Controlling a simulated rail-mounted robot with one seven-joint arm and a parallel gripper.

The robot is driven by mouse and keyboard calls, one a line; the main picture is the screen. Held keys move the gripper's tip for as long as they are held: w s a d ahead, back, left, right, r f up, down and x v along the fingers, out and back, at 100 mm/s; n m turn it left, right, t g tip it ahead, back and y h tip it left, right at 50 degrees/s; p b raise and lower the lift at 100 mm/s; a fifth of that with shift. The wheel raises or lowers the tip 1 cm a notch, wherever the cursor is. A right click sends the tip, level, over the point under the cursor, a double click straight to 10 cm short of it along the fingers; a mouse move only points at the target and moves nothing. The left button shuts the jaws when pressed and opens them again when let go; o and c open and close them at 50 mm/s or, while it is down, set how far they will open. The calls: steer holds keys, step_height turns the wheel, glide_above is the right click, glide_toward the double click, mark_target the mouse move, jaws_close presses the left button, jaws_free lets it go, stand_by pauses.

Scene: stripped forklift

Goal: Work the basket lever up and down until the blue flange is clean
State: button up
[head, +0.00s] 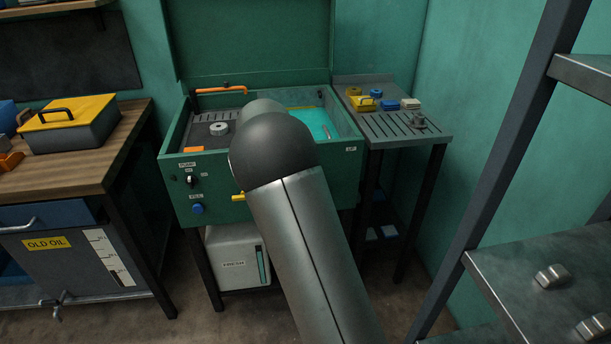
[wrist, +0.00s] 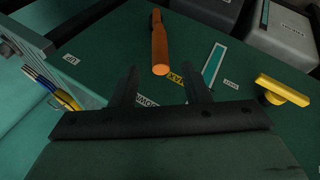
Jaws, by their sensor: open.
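In the wrist view an orange-handled lever (wrist: 160,48) stands out from the green front panel of the washer (wrist: 115,40). A teal strip (wrist: 213,65) and labels, one reading MAX, are beside it. My gripper (wrist: 160,85) is open and empty, its two dark fingers pointing toward the orange grip. The grip's near end lies just beyond the fingertips, between their lines; I see no contact. In the head view my arm covers the lever and my gripper. Teal liquid (head: 316,122) shows in the washer's basin. I cannot make out the blue flange or the basket.
A yellow handle (wrist: 283,90) juts from the panel right of the lever in the wrist view. A slatted side table (head: 405,125) with small parts stands right of the washer, a wooden bench (head: 85,160) left. Metal shelving (head: 540,265) is at the near right.

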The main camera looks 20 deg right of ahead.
steer(key=v, duration=0.9)
steer(key=shift+a+r, duration=0.2)
steer(key=shift+r, duration=0.1)
steer(key=shift+s, duration=0.1)
steer(key=s+a+g+y+p, duration=0.1)
steer(key=s+a+y+p, duration=0.1)
steer(key=s, duration=1)
steer(key=s+a+g+y+p, duration=0.1)
steer(key=s+a+y+p, duration=0.1)
steer(key=s, duration=1.1)
steer(key=s+a+g+y+p, duration=0.1)
steer(key=s+a+y+p, duration=0.1)
steer(key=s, duration=1.1)
steer(key=a+p, duration=0.1)
steer(key=a, duration=0.1)
steer(key=shift+a+r+m, duration=0.2)
steer(key=shift+a+m, duration=0.1)
steer(key=shift+m, duration=0.1)
